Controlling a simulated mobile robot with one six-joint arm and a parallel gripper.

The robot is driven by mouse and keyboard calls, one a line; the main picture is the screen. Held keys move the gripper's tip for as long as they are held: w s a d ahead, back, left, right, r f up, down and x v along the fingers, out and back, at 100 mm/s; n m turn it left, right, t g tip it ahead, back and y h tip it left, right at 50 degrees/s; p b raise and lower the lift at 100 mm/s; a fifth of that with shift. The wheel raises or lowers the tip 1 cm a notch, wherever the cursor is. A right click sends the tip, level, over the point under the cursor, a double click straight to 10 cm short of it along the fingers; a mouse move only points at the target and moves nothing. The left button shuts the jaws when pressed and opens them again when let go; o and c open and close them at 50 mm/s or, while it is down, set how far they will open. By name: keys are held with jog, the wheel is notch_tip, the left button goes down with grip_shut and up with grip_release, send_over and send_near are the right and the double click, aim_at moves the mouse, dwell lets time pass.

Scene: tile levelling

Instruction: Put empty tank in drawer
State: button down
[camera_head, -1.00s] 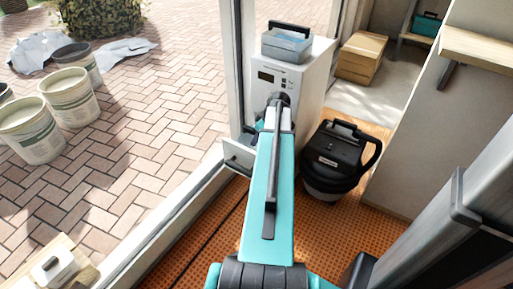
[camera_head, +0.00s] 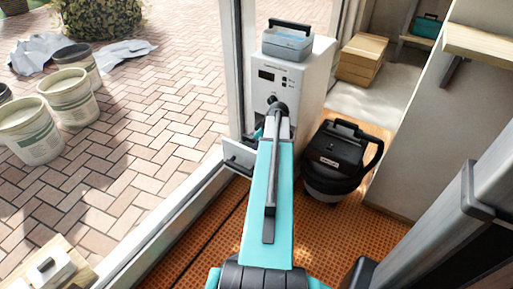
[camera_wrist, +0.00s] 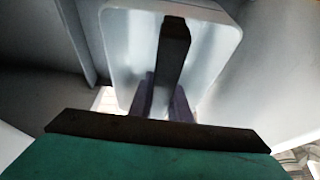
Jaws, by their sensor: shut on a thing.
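In the wrist view my gripper (camera_wrist: 165,105) is shut on the dark handle (camera_wrist: 174,45) of a pale, rounded-corner container (camera_wrist: 125,40), which looks like the empty tank. I see no liquid in it. In the head view my arm hides the gripper's fingertips and this container. The arm's end is in front of the white machine (camera_head: 312,85). The machine's drawer (camera_head: 238,156) is pulled out at its lower left, with a dark handle on its front. Most of the drawer's inside is hidden behind my arm. Another tank (camera_head: 287,46), pale blue with a dark handle, stands on the machine.
A black vacuum (camera_head: 338,158) stands right of the machine on the orange floor (camera_head: 325,240). Cardboard boxes (camera_head: 362,58) are behind it. The window frame (camera_head: 195,210) runs close on the left, with buckets (camera_head: 70,97) on the paving beyond.

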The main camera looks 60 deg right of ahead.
jog(key=c, duration=1.6)
grip_release()
jog(key=shift+c, duration=0.2)
jog(key=p+v, duration=0.4)
jog(key=v, duration=0.8)
jog(key=shift+r, duration=0.15)
